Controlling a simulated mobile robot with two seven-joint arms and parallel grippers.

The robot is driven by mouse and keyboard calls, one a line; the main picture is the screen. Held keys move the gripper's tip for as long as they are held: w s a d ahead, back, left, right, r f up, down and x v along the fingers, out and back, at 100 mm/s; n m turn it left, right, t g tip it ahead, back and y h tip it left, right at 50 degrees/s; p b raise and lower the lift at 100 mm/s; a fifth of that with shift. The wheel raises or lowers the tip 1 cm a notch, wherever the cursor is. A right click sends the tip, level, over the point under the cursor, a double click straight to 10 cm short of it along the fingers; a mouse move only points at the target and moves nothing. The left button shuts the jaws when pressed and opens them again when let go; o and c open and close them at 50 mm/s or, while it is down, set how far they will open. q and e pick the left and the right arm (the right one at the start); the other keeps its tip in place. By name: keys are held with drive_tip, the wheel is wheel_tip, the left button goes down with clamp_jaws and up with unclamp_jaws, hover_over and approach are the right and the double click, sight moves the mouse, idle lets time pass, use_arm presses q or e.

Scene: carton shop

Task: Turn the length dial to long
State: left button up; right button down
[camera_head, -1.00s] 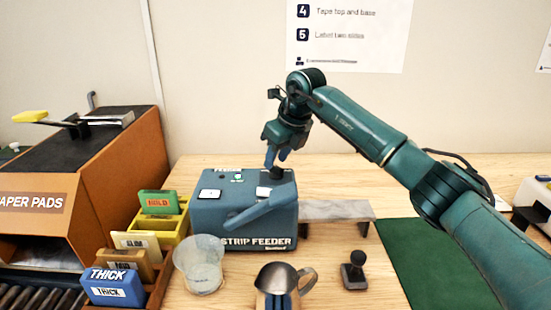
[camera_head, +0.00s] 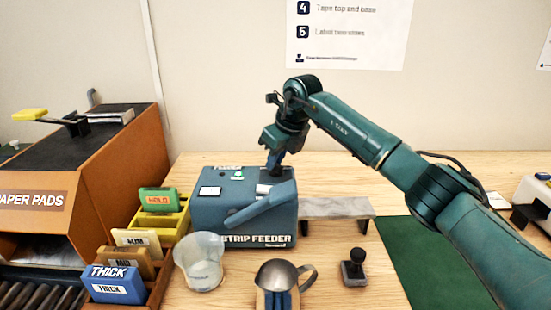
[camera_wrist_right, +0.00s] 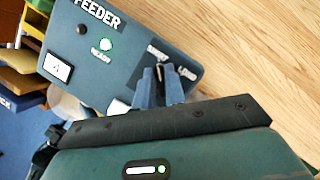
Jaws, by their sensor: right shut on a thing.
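The blue-grey strip feeder (camera_head: 222,213) stands on the wooden table in the head view. Its length dial is a small dark knob at the right of the feeder's top, mostly hidden by my fingers. My right gripper (camera_head: 273,168) reaches down from above and is shut on the dial. In the right wrist view, the two blue fingers of the gripper (camera_wrist_right: 160,86) close around the dark dial, beside small white lettering on the feeder top (camera_wrist_right: 125,62). Which mark the dial points to is too small to tell. My left gripper is not in view.
A frosted cup (camera_head: 199,262) and a metal pitcher (camera_head: 275,275) stand in front of the feeder. A black-knobbed stamp (camera_head: 354,272) is to their right. A grey ledge (camera_head: 336,208) adjoins the feeder. Colored blocks in trays (camera_head: 160,222) stand at left; a green mat (camera_head: 428,265) lies at right.

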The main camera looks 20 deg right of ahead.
drive_tip(key=shift+m, duration=0.4)
drive_tip(key=m+h, duration=0.1)
drive_tip(key=m, duration=0.1)
drive_tip(key=shift+m+t+b, duration=0.35)
drive_tip(key=shift+m+t, duration=0.05)
drive_tip(key=m+h, duration=0.1)
drive_tip(key=m, duration=0.1)
drive_tip(key=shift+m+b, duration=0.35)
drive_tip(key=shift+m, duration=0.05)
drive_tip(key=m+h, duration=0.1)
drive_tip(key=m, duration=0.1)
drive_tip(key=shift+m+b, duration=0.3)
drive_tip(key=shift+b, duration=0.05)
drive_tip(key=m+g+h, duration=0.1)
drive_tip(key=m+h, duration=0.1)
drive_tip(key=m, duration=0.2)
drive_tip(key=shift+r+m+b, duration=0.1)
drive_tip(key=shift+m+b, duration=0.2)
drive_tip(key=m, duration=0.3)
drive_tip(key=shift+d+g+h, duration=0.15)
drive_tip(key=shift+g+h, duration=0.25)
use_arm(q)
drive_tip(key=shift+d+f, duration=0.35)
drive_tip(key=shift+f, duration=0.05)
use_arm(e)
drive_tip(key=shift+m, duration=0.7)
drive_tip(key=shift+g, duration=0.3)
drive_tip(key=c, duration=1.5)
unclamp_jaws()
